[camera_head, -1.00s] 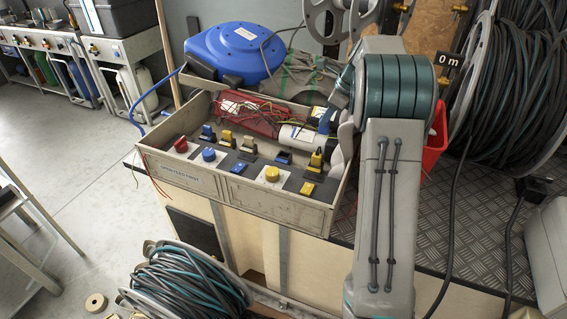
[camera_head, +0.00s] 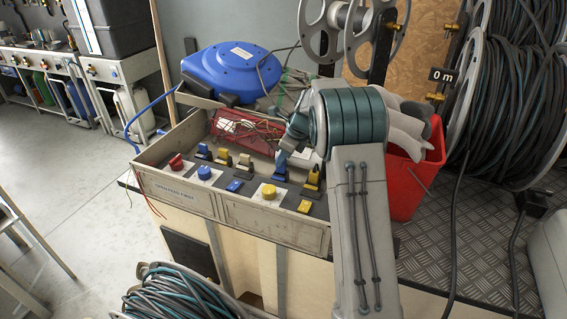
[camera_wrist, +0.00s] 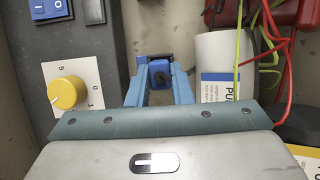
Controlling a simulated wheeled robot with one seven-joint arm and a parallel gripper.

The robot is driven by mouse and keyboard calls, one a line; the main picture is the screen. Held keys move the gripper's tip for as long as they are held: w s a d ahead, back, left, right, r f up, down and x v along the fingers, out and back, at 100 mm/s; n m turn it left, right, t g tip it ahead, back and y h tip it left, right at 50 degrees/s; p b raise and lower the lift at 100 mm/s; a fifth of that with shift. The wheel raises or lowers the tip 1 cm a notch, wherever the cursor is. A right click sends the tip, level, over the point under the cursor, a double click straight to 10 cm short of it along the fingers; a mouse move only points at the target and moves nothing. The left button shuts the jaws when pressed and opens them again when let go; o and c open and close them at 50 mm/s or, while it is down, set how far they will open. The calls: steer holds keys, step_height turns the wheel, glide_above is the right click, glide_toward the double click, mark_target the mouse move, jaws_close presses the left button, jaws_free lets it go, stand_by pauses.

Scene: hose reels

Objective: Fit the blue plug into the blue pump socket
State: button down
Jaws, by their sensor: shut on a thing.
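My gripper (camera_wrist: 159,90) is shut on a small blue piece with a dark round middle, which I take as the blue plug (camera_wrist: 158,74). It sits between the two blue fingers, with a dark part just behind it. In the head view my gripper (camera_head: 282,158) is low over the open control box, behind the yellow knob, with a blue piece (camera_head: 280,169) under the fingertips. I cannot tell the plug from the blue pump socket here, or whether they touch. Another blue piece (camera_head: 203,151) stands at the left of the same row.
The control box (camera_head: 272,220) holds a yellow knob (camera_head: 268,191), a blue rocker (camera_head: 234,186), several yellow pieces and loose wires. In the wrist view a white cylinder (camera_wrist: 221,60) and red and yellow-green wires lie close right of the fingers. A red bucket (camera_head: 407,185) stands right.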

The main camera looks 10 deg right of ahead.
step_height(320, 180, down, 2)
steer(key=shift+r, duration=0.1)
steer(key=c, duration=1.3)
jaws_free()
